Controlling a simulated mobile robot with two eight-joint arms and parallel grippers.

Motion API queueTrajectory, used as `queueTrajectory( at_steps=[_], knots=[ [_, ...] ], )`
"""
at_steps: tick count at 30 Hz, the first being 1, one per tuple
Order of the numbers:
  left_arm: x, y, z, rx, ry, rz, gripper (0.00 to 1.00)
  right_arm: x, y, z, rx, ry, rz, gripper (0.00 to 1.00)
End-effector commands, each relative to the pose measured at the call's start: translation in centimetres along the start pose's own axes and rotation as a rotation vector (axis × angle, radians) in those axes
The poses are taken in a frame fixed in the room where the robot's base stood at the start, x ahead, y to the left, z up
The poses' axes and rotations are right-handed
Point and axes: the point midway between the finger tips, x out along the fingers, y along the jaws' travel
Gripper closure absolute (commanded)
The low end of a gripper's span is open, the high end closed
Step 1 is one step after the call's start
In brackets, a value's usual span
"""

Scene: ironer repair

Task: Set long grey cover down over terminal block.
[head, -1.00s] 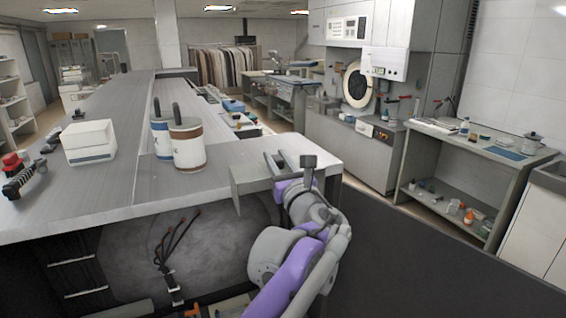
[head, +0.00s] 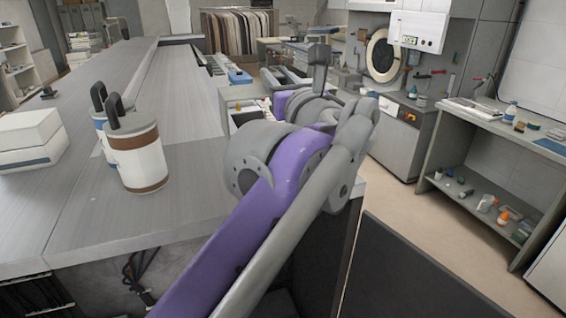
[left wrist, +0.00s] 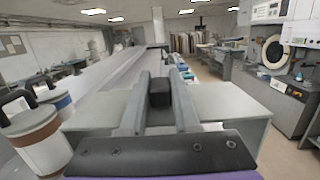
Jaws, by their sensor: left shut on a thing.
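The long grey cover (head: 238,95) is a pale box-like piece, mostly behind my left arm in the head view. In the left wrist view the cover (left wrist: 228,101) reaches out to both sides of my fingers. My left gripper (head: 284,77) is shut on the cover; in the left wrist view its fingers (left wrist: 159,88) stand on either side of a dark block-shaped grip (left wrist: 159,94). The cover looks level and held up near the bench end; its exact height I cannot tell. I cannot make out the terminal block. My right gripper is not in view.
Two white canisters (head: 138,160) with dark handles stand on the long grey bench (head: 80,215), left of my arm. A white box (head: 28,140) lies farther left. Loose dark wires (head: 137,275) show below the bench edge. Clear floor (head: 410,225) lies to the right.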

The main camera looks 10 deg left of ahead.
Motion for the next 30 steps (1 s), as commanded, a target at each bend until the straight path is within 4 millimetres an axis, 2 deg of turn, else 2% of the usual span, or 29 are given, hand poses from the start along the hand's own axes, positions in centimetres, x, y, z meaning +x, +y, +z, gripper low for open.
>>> queueTrajectory(
  at_steps=[9, 15, 20, 25, 30],
  knots=[
    [-0.1, 0.0, -0.4, 0.0, 0.0, 0.0, 1.0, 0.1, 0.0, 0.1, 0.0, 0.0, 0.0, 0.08],
    [-0.5, 0.0, -3.7, 0.001, 0.0, 0.0, 1.0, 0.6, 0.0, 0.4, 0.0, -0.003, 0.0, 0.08],
    [-0.8, 0.0, -5.2, 0.001, 0.0, -0.001, 1.0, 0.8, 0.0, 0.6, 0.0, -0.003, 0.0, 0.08],
    [-1.2, 0.1, -7.8, 0.001, 0.0, -0.001, 1.0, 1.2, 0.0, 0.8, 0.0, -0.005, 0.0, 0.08],
    [-1.4, 0.0, -9.3, 0.0, -0.001, -0.001, 1.0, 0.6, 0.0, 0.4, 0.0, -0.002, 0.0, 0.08]
  ],
)
